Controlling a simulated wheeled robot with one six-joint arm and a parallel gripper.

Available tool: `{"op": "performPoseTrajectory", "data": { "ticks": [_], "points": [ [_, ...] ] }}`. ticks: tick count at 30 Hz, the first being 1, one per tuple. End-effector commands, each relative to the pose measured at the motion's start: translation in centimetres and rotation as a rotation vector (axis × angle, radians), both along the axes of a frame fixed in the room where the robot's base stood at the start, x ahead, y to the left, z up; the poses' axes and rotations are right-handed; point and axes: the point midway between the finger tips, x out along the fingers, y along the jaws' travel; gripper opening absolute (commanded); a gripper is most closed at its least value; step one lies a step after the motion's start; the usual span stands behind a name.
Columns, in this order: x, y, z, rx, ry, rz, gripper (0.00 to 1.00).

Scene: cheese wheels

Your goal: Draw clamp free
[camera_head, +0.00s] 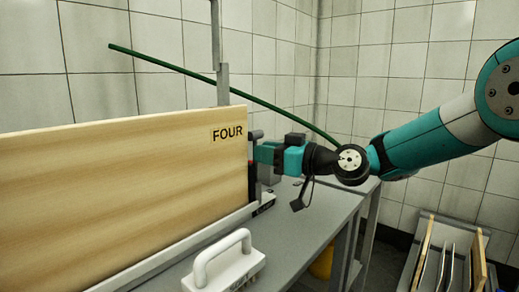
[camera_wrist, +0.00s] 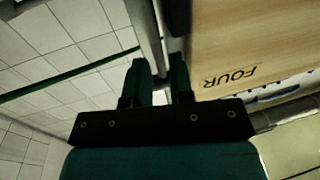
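A large wooden board (camera_head: 120,190) marked FOUR stands upright on edge in a pale rail (camera_head: 190,243). It also shows in the wrist view (camera_wrist: 235,40). At the board's right end is a dark upright piece with some red (camera_head: 252,182), possibly the clamp; my gripper partly hides it. My gripper (camera_head: 254,146) is level with the board's right edge, just below the word FOUR. In the wrist view, the two fingers of my gripper (camera_wrist: 161,72) are apart, with a grey upright bar (camera_wrist: 150,35) seen between and beyond them. Contact with it cannot be told.
A white block with a handle (camera_head: 225,262) sits on the grey bench (camera_head: 300,235) before the rail. A grey post (camera_head: 217,45) rises behind the board. A green hose (camera_head: 180,68) runs behind. A rack with panels (camera_head: 430,255) stands lower right.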

Motion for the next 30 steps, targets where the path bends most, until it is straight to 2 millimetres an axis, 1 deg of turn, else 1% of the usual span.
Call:
{"op": "performPoseTrajectory", "data": {
  "ticks": [2, 6, 15, 16, 17, 18, 23, 26, 28, 30],
  "points": [
    [0.4, 1.0, 0.0, 0.000, 0.000, 0.002, 0.21],
    [0.9, 1.7, 0.0, 0.000, 0.000, 0.000, 0.21],
    [1.0, 1.9, 0.0, 0.000, 0.001, -0.001, 0.21],
    [1.0, 1.9, 0.0, 0.000, 0.001, -0.001, 0.17],
    [1.0, 1.9, 0.0, 0.000, 0.001, -0.001, 0.10],
    [1.0, 1.9, 0.0, 0.000, 0.001, -0.001, 0.01],
    [1.0, 1.8, 0.0, 0.000, 0.001, 0.000, 0.00],
    [1.3, 1.4, -0.2, 0.000, 0.001, -0.003, 0.00],
    [1.8, 0.5, -0.3, 0.000, 0.000, -0.008, 0.00],
    [2.6, -0.9, -0.3, 0.000, -0.004, -0.014, 0.00]
  ]
}}
